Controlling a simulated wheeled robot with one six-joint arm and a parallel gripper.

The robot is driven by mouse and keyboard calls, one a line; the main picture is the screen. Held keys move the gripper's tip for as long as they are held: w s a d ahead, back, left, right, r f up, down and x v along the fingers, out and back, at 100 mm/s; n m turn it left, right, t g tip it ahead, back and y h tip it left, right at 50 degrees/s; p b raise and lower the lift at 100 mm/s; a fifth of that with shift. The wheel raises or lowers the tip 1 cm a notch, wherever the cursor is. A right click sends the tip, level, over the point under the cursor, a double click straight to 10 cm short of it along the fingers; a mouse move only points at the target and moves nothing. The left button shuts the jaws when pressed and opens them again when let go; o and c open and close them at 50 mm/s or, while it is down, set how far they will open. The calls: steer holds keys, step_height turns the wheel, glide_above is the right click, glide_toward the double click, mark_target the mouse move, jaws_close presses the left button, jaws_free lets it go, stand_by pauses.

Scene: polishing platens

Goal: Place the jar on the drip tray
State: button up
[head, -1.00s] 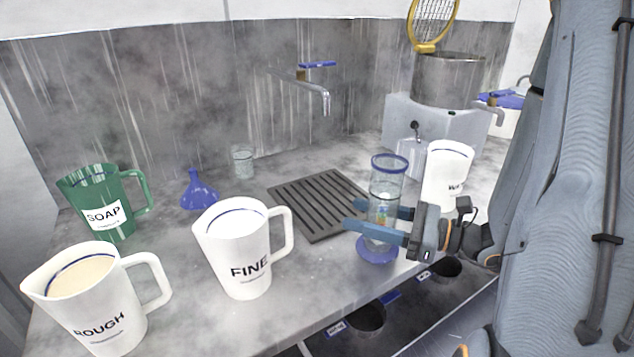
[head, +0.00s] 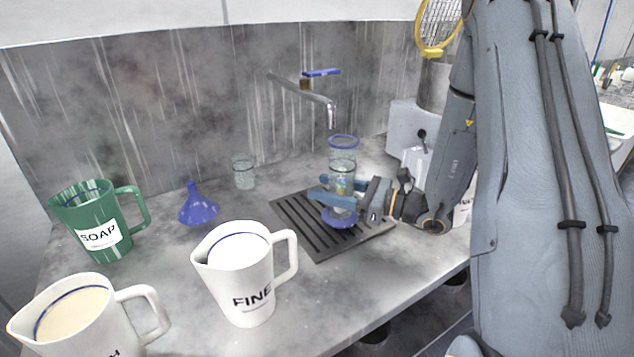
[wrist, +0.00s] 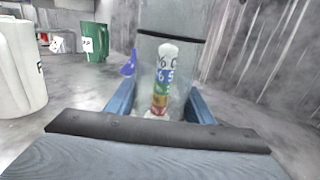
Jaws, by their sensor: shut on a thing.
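The jar (head: 343,158) is a clear glass cylinder with a blue rim and a blue base, held upright. My gripper (head: 340,193) is shut on its lower part, with a blue finger on each side. In the head view the jar is over the dark slatted drip tray (head: 300,226); I cannot tell whether its base touches the slats. In the wrist view the jar (wrist: 168,70) stands between the fingers, with coloured numbered bands showing in it. The tray is hidden in the wrist view.
A white FINE jug (head: 245,275) stands in front of the tray, left of it. A blue funnel (head: 198,205), a small glass (head: 243,172), a green SOAP jug (head: 97,222) and another white jug (head: 75,320) are further left. A tap (head: 318,92) hangs behind.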

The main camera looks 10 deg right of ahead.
steer(key=w, duration=0.1)
steer(key=w+a+p, duration=0.1)
steer(key=w, duration=0.1)
steer(key=w+f, duration=0.1)
steer(key=shift+w+a, duration=0.25)
steer(key=shift+w, duration=0.05)
steer(key=shift+f, duration=0.2)
steer(key=shift+f, duration=0.2)
steer(key=o, duration=1.7)
steer(key=shift+c, duration=0.2)
